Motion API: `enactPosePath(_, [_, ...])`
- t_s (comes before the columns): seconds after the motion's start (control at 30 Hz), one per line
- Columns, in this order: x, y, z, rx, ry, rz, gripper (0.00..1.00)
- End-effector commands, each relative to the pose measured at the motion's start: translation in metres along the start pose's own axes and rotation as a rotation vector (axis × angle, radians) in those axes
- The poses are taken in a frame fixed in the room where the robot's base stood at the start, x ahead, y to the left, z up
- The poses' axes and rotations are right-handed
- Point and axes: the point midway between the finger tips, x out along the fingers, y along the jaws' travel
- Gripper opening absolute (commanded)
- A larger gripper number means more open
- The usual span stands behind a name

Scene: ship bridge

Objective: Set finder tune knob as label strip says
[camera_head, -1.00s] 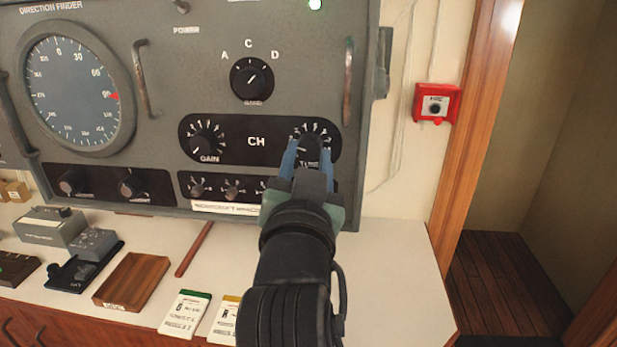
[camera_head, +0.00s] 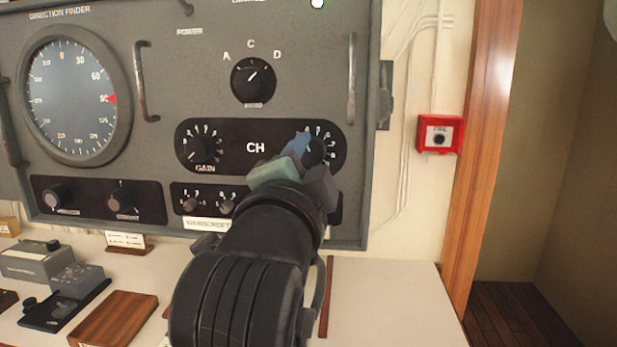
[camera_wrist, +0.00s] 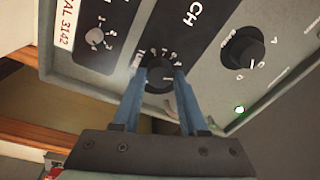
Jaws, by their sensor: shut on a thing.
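The tune knob (camera_head: 316,152) is the round black knob at the right end of the black CH panel, partly hidden by my gripper. My gripper (camera_head: 305,146) is shut on it from the front, rolled to one side. In the wrist view the blue fingers lie either side of the black knob (camera_wrist: 160,80), with scale numbers showing around it. The pointer's exact setting cannot be read. A white label strip (camera_head: 208,224) sits below the small knobs, partly covered by my arm. In the wrist view part of a strip (camera_wrist: 63,22) shows red letters ending "AL 3142".
The gain knob (camera_head: 203,150) is left of CH, and the A-C-D selector (camera_head: 253,80) is above. A metal handle (camera_head: 351,80) stands out on the panel's right. A wooden block (camera_head: 115,318) and small devices (camera_head: 75,290) lie on the desk. The desk's right side is clear.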

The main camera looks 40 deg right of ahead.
Motion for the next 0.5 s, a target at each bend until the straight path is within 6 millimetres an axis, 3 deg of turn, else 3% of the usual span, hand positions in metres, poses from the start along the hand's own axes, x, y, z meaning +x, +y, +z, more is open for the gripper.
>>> enactPosePath(0.5, [0.0002,0.0006,0.0006,0.145,0.011,0.014,0.00])
